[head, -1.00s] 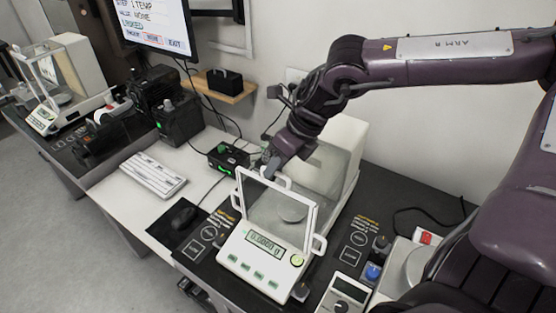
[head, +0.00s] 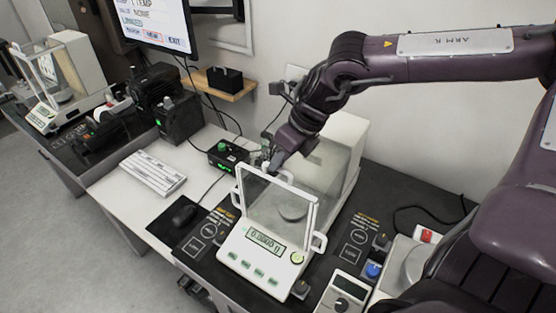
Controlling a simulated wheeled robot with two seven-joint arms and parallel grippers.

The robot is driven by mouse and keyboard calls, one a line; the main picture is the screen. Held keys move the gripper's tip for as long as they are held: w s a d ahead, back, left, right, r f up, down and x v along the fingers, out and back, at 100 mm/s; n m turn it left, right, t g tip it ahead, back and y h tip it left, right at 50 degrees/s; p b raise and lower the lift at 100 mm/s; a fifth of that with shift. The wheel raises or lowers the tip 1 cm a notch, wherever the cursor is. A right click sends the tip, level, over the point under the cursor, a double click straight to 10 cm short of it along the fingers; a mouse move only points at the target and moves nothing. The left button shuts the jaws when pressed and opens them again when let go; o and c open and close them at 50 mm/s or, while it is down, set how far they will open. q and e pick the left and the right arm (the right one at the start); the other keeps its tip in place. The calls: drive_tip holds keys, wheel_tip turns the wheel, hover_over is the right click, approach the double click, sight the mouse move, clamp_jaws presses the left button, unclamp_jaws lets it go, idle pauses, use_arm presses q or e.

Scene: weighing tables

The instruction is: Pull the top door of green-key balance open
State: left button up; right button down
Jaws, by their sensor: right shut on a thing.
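The green-key balance (head: 265,262) stands on the dark mat in the middle, with a lit display, green keys and a clear glass draft shield. A round pan (head: 292,213) shows through its front glass (head: 262,207). My right gripper (head: 271,168) is at the top left of the shield, just behind the front frame's upper edge. It is shut on a small part there, seemingly the top door's handle, which the fingers mostly hide. The clear top door is hard to make out, so how far it stands open cannot be told. My left gripper is not in view.
A keyboard (head: 152,173) and mouse (head: 184,214) lie further left. A second balance (head: 62,80) stands far left. A handheld meter (head: 345,297) and knobs lie at right.

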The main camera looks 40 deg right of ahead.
drive_tip(key=w+d+b, duration=0.1)
drive_tip(key=w+d, duration=0.1)
drive_tip(key=d, duration=0.3)
drive_tip(key=w+d+b, duration=0.1)
drive_tip(key=w+d, duration=0.1)
drive_tip(key=d, duration=0.3)
drive_tip(key=w+d+b, duration=0.2)
drive_tip(key=d, duration=0.3)
drive_tip(key=shift+w+d, duration=0.1)
drive_tip(key=shift+w, duration=0.05)
drive_tip(key=c, duration=1.5)
unclamp_jaws()
drive_tip(key=b+v, duration=0.1)
drive_tip(key=v, duration=0.6)
drive_tip(key=shift+d+r+b, duration=0.1)
drive_tip(key=shift+r+b, duration=0.3)
drive_tip(key=shift+f, duration=0.1)
